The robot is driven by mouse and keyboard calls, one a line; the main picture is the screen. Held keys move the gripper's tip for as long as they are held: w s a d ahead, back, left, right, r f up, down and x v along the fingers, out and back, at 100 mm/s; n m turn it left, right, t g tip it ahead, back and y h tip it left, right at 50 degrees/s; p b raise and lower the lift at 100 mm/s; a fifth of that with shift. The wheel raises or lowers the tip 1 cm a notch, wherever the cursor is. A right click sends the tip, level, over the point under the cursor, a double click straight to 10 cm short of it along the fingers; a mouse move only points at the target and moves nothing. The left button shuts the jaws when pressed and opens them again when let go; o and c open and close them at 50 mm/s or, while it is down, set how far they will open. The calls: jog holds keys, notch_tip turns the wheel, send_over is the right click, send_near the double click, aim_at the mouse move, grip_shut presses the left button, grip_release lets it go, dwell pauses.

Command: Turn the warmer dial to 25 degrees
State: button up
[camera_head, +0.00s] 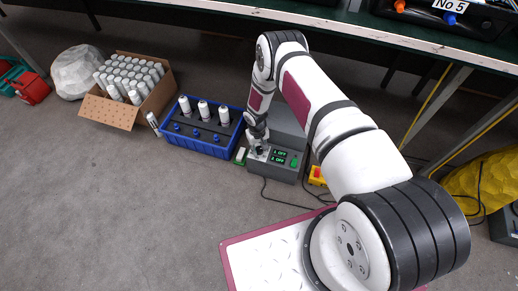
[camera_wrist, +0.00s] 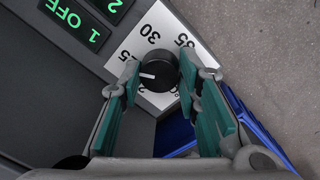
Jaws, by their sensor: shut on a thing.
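The warmer dial (camera_wrist: 160,66) is a round black knob with a white pointer line, on a white scale plate (camera_wrist: 158,20) marked with numbers including 25, 30 and 35. The pointer faces left in the wrist view, a little below the 25 mark; the left finger partly covers that side. My gripper (camera_wrist: 158,80) has its two teal-padded fingers on either side of the knob and is shut on it. In the head view my gripper (camera_head: 258,150) is at the left of the grey warmer's front panel (camera_head: 283,171), hiding the dial.
The warmer shows green displays (camera_head: 279,155) reading OFF. A blue crate (camera_head: 190,145) with white bottles stands close on its left, with a cardboard box (camera_head: 110,111) of bottles beyond. A yellow box with a red button (camera_head: 317,176) is on the right. A cable runs across the floor in front.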

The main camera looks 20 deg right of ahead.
aim_at(257, 149)
jog(key=shift+w, duration=0.1)
dwell(0.4)
jog(key=o, duration=1.2)
jog(key=shift+r, duration=0.1)
jog(key=r, duration=1.1)
jog(key=shift+a+r, duration=0.4)
